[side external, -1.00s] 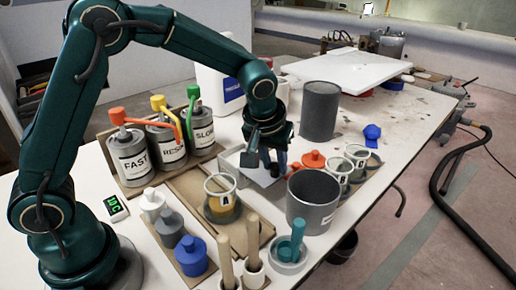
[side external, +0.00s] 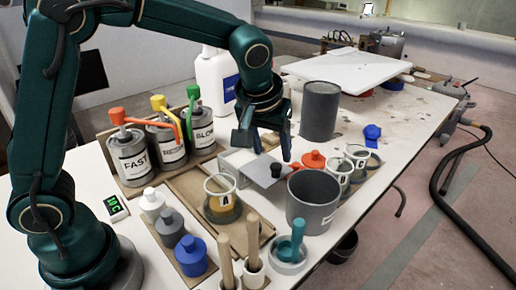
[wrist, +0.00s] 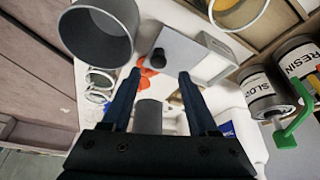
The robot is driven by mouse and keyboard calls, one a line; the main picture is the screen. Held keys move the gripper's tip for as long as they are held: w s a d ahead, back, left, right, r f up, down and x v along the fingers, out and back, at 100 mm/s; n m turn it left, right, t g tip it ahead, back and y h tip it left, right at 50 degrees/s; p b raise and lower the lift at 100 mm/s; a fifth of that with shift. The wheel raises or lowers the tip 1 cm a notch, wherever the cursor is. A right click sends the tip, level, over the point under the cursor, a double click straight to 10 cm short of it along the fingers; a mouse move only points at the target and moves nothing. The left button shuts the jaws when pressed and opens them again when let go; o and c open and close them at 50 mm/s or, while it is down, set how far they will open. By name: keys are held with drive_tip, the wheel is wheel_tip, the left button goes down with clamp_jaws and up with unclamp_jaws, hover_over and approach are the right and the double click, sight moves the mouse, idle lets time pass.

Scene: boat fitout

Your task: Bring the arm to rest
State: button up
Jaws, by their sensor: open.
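My gripper (side external: 282,148) is open and empty, held above the bench over a pale box (side external: 237,163) with a grey lid (side external: 262,174). A small dark knob (side external: 276,170) stands on the lid, just below my fingertips and apart from them. In the wrist view my two dark blue fingers (wrist: 160,88) are spread with nothing between them. The grey lid (wrist: 182,46) and its dark knob (wrist: 158,58) lie beyond the fingertips. The lid covers part of the box; a pale part beside it shows.
A grey bucket (side external: 312,212) and cup A (side external: 221,206) stand close in front. Pump cans (side external: 130,160) are at left, a white jug (side external: 213,90) and dark grey cylinder (side external: 320,112) behind. Orange-lidded pot (side external: 313,160) is right of the box. The bench's far right is freer.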

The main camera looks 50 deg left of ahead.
drive_tip(key=shift+a+r, duration=0.1)
drive_tip(key=shift+r, duration=0.2)
drive_tip(key=s+a+r+m+t+h, duration=0.1)
drive_tip(key=s+a+r, duration=0.15)
drive_tip(key=s, duration=0.45)
drive_tip(key=s+a+r+t, duration=0.1)
drive_tip(key=s+r, duration=0.3)
drive_tip(key=s, duration=0.2)
drive_tip(key=s+d+f+m, duration=0.1)
drive_tip(key=s+f+m, duration=0.2)
drive_tip(key=s, duration=0.3)
drive_tip(key=shift+d+f+g+h, duration=0.3)
drive_tip(key=shift+d+f+h, duration=0.1)
drive_tip(key=shift+f, duration=0.15)
drive_tip(key=shift+w, duration=0.1)
